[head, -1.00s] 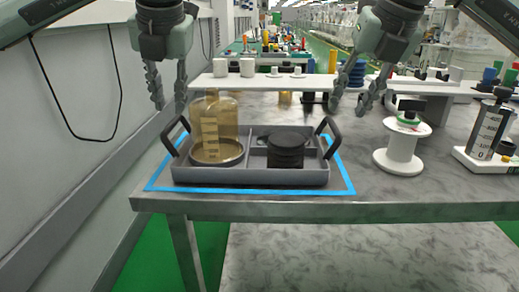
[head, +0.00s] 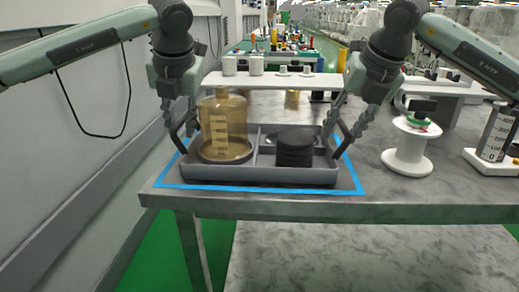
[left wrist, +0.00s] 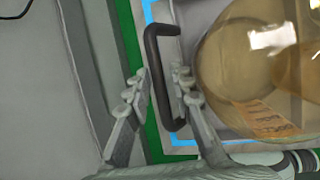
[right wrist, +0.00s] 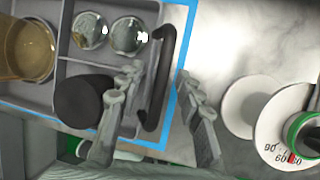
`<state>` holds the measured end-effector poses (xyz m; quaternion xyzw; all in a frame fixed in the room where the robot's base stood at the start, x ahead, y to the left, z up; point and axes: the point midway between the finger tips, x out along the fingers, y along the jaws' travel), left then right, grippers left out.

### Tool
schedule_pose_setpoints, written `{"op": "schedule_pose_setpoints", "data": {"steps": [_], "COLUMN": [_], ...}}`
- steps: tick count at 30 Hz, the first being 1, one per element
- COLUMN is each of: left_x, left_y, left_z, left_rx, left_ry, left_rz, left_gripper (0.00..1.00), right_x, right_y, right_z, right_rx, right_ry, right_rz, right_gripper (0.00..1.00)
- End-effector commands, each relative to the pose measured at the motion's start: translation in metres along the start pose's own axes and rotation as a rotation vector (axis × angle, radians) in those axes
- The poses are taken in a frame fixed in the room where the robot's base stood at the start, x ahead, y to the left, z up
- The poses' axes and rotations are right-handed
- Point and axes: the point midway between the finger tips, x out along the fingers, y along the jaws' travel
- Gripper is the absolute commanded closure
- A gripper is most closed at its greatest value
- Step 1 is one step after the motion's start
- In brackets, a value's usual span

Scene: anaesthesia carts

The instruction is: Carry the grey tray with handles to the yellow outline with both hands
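The grey tray (head: 256,176) stands on the near end of the table inside a blue outline (head: 258,189). I see no yellow outline.
A graduated cylinder on a white base (head: 492,160) stands further right. A white raised shelf (head: 290,81) runs behind the tray. A grey wall is at the left.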

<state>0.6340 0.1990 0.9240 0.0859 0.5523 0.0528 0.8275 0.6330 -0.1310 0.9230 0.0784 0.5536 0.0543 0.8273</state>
Motion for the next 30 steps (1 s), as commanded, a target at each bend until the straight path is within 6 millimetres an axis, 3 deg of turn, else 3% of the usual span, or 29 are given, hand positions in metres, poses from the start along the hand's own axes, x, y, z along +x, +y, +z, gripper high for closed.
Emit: {"op": "schedule_pose_setpoints", "data": {"steps": [7,12,16,30], "left_x": [0.0007,0.0006,0.0005,-0.0012], "left_y": [0.0001,0.0001,0.0001,0.0005], "left_z": [-0.0001,-0.0001,-0.0001,0.001], "left_rx": [0.0,0.0,0.0,-0.001], "left_ry": [0.0,0.001,0.001,-0.003], "left_rz": [0.0,0.0,0.0,0.0], "left_gripper": [0.78,0.98,1.0,1.0], "right_x": [0.0005,0.0002,0.0001,-0.0017], "right_y": [0.0,0.0,0.0,0.0003], "right_z": [0.0002,0.0002,0.0003,0.0014], "right_rx": [0.0,0.0,0.0,0.0], "right_ry": [0.0,0.0,-0.001,-0.004], "right_rz": [0.0,0.0,0.0,0.001], "right_gripper": [0.64,0.84,1.0,1.0]}}
